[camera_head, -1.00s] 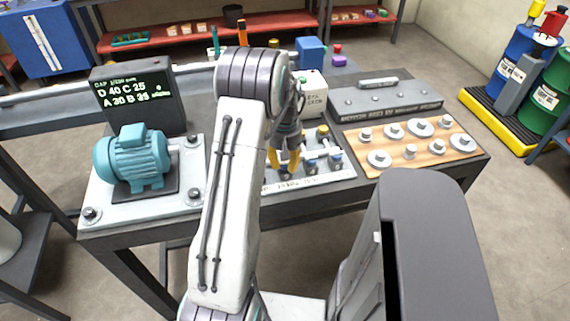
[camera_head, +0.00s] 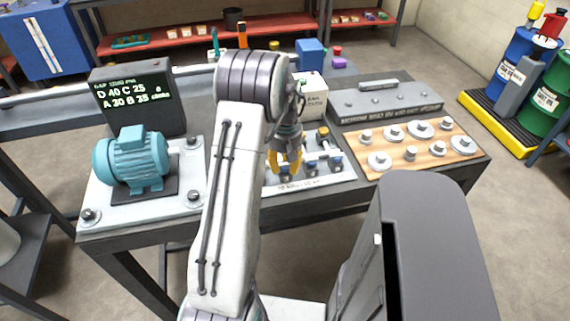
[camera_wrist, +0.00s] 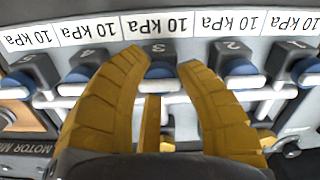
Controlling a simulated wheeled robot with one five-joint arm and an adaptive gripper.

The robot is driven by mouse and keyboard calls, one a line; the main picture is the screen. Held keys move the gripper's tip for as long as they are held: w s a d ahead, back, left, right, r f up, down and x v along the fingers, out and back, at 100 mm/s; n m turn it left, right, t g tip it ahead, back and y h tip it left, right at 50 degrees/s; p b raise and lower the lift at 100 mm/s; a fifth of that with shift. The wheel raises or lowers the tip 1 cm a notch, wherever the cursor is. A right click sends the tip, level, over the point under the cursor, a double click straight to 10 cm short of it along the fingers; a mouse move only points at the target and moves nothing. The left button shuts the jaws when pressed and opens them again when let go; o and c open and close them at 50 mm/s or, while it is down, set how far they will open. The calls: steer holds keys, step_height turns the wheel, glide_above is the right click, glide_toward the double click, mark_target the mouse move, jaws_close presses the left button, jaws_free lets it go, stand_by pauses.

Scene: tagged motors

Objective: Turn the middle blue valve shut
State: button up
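The middle valve, marked 3 (camera_wrist: 160,50), has a dark block and a blue part (camera_wrist: 162,72) on a pale pipe. It sits in a row of similar blue valves on a light panel in the wrist view. My gripper (camera_wrist: 160,66) is open, with one yellow finger on each side of the middle valve. The fingertips reach about level with its dark block; I cannot tell whether they touch it. In the head view my gripper (camera_head: 286,164) points down over the left part of the valve panel (camera_head: 340,178). My arm and fingers hide part of the row there.
Neighbouring valves 4 (camera_wrist: 86,66) and 2 (camera_wrist: 233,58) stand close on either side. A teal motor (camera_head: 133,158) is on the bench left of my arm. A wooden board (camera_head: 425,157) with metal parts lies right of the panel. A cream box (camera_head: 312,100) stands behind it.

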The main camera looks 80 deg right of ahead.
mark_target(285, 165)
steer(key=o, duration=0.5)
steer(key=shift+c, duration=0.2)
step_height(285, 165, up, 12)
stand_by(0.4)
stand_by(0.8)
